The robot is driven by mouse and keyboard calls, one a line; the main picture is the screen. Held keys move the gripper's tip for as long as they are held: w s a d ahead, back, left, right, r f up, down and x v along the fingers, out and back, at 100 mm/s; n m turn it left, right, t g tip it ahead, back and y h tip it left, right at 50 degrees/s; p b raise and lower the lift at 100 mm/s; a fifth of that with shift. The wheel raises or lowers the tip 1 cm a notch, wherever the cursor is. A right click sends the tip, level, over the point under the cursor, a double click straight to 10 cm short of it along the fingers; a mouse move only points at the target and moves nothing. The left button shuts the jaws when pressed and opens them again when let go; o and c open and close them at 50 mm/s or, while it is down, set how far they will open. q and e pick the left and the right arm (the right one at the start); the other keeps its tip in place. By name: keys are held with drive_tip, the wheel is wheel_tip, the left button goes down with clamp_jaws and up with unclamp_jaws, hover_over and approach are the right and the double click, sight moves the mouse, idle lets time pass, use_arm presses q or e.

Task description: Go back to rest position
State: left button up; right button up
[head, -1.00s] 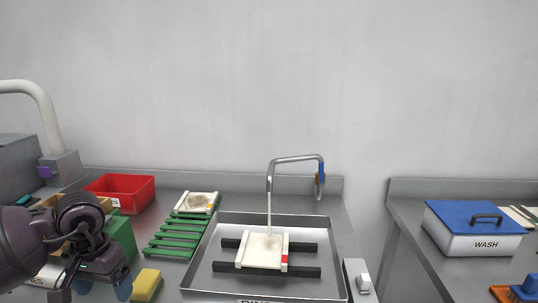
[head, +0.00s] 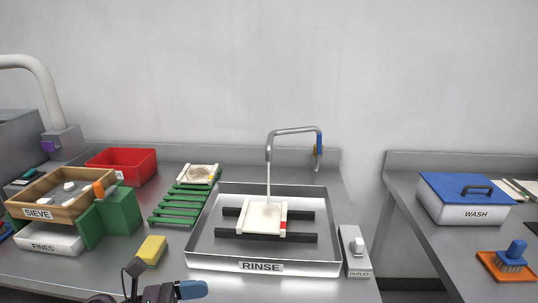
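My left gripper (head: 188,290) is low at the bottom edge, in front of the yellow sponge and left of the rinse tray. One blue fingertip shows, pointing right. The other finger is not clear, so I cannot tell whether it is open or shut. I see nothing held in it. Its arm is mostly below the picture. My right gripper is not in view.
A yellow sponge (head: 152,250) lies left of the RINSE tray (head: 300,268), where water runs onto a cream framed piece (head: 262,217) on black bars. A wooden SIEVE box (head: 70,208), green rack (head: 180,206) and WASH box (head: 472,213) stand around.

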use_arm(q)
drive_tip(key=a+f+n+t+y, duration=0.5)
drive_tip(key=n+t+y, duration=0.15)
drive_tip(key=n, duration=0.95)
drive_tip(key=a+f+n+t+y, duration=0.45)
drive_tip(key=n+t, duration=0.35)
drive_tip(key=n, duration=0.9)
drive_tip(key=s+a+f+n+g+y, duration=0.2)
drive_tip(key=s+f+n+g+y, duration=0.1)
drive_tip(key=s+f+n, duration=0.3)
drive_tip(key=s+a+f+n+g+y, duration=0.2)
drive_tip(key=s+f+n, duration=0.5)
drive_tip(key=n, duration=0.4)
drive_tip(key=shift+a+f+g+y, duration=0.25)
drive_tip(key=shift+a+g+y, duration=0.1)
drive_tip(key=shift+g+y, duration=0.65)
drive_tip(key=shift+o, duration=0.3)
